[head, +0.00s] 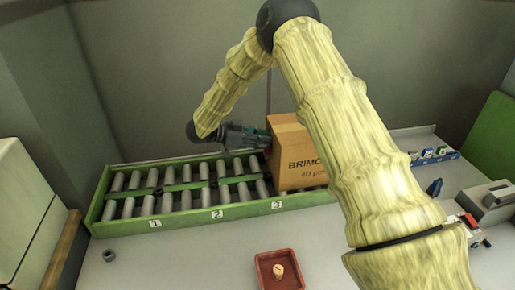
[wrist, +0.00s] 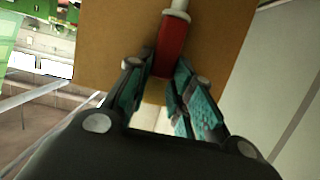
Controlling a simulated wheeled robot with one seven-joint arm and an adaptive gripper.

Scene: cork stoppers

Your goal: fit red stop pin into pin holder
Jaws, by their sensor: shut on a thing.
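The red stop pin (wrist: 172,45) shows in the wrist view as a red cylinder with a pale, narrower end. My gripper (wrist: 160,75) is shut on its near end, with the pale end pointing away. In the head view my gripper (head: 262,138) is above the back of the roller conveyor (head: 186,220), at the left side of the cardboard box. The pin is barely visible there. Green bars with small dark round fittings (head: 158,191) run across the rollers. I cannot tell for sure which fitting is the pin holder.
The cardboard box (head: 298,160) stands on the conveyor's right part, close to my gripper. A red tray (head: 262,284) with a cork stopper (head: 279,271) is in front. A grey ring (head: 109,256) lies at left. A blue rack (head: 436,158) is at right. The left rollers are clear.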

